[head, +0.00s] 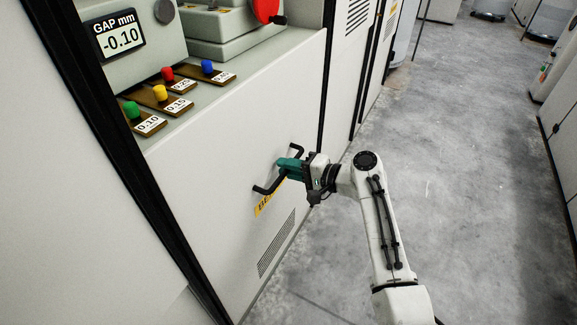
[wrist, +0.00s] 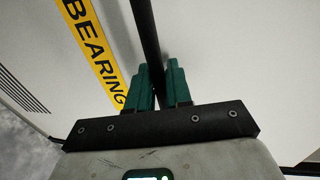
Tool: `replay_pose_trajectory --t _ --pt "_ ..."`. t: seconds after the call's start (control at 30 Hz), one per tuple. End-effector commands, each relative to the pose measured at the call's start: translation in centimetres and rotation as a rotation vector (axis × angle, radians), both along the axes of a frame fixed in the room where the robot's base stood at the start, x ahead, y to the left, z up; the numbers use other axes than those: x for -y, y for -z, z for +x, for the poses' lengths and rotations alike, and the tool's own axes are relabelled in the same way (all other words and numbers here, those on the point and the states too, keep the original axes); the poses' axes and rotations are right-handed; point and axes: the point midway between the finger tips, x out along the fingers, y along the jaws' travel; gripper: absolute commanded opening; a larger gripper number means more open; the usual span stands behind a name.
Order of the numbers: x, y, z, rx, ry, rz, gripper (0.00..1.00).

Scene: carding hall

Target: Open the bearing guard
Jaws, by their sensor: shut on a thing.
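The bearing guard (head: 225,170) is a pale grey panel on the machine's side, flush with the frame around it as far as I can see. It has a black bar handle (head: 266,189) and a yellow label, whose word "BEARING" (wrist: 91,50) reads in the wrist view. My gripper (head: 287,166) has teal fingers and is shut on the handle near its middle. In the wrist view the black bar (wrist: 147,35) passes between the two fingertips (wrist: 160,82). My gripper hides part of the handle and label in the head view.
Above the guard, a ledge holds several gauge strips with coloured knobs (head: 160,93) beside a gap display (head: 119,36). A vent (head: 277,243) is low on the panel. Black posts (head: 140,165) flank the panel. Grey floor (head: 450,150) is open to the right.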

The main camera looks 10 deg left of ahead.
Motion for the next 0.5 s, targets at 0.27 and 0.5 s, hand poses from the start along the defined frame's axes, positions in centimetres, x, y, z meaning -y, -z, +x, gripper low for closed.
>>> replay_pose_trajectory --t 0.27,0.5 --pt "0.12 0.41 -0.09 -0.004 0.0 -0.003 0.0" --pt "0.11 0.32 -0.05 -0.003 -0.001 -0.001 0.31"
